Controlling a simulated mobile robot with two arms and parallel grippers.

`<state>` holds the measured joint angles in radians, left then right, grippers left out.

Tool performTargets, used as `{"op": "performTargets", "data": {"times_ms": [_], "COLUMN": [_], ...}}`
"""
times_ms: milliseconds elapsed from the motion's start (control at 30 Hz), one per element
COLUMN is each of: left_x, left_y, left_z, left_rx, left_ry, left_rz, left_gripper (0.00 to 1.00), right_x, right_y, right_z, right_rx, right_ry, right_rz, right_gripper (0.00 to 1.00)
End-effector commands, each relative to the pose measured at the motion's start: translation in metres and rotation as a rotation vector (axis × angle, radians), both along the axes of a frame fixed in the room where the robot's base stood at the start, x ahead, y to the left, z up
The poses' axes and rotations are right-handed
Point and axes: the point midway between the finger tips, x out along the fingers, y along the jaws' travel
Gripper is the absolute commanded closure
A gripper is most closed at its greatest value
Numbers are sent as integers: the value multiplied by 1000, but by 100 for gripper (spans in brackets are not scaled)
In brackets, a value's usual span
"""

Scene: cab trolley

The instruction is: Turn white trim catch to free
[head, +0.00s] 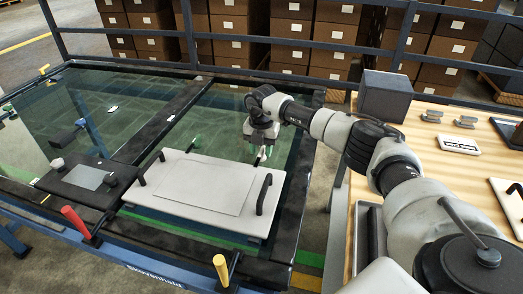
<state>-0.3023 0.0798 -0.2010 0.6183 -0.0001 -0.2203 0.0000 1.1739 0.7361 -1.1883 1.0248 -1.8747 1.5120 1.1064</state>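My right gripper (262,151) points down over the far right edge of the white panel, on the glass-topped trolley. A small white piece (261,158) shows right below its fingers and looks like the white trim catch. The gripper hides most of it, so I cannot tell its angle or whether the fingers touch it. The finger gap is too small to read. A small green-handled catch (195,143) stands at the panel's far edge, left of the gripper. My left gripper is not in view.
The white panel (205,187) carries two black handles. A black plate (88,182) with knobs lies to its left. A red handle (75,217) and a yellow handle (221,267) stand along the near frame. A wooden bench (455,170) with a grey box (385,95) is at right.

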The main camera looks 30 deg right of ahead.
Motion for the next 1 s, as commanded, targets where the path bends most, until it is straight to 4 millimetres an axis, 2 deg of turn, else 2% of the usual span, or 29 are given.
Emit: {"op": "performTargets", "data": {"times_ms": [133,400,667,1000], "left_x": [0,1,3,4], "left_y": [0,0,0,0], "left_z": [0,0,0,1], "left_rx": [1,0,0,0], "left_ry": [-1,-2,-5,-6], "left_rz": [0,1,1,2], "left_gripper": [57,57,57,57], "right_x": [0,0,0,0], "right_y": [0,0,0,0], "right_z": [-9,-10,-9,-9], "right_rx": [0,0,0,1], "right_ry": [-1,-1,-1,-2], "right_rz": [0,0,1,29], "right_gripper": [62,62,100,100]}}
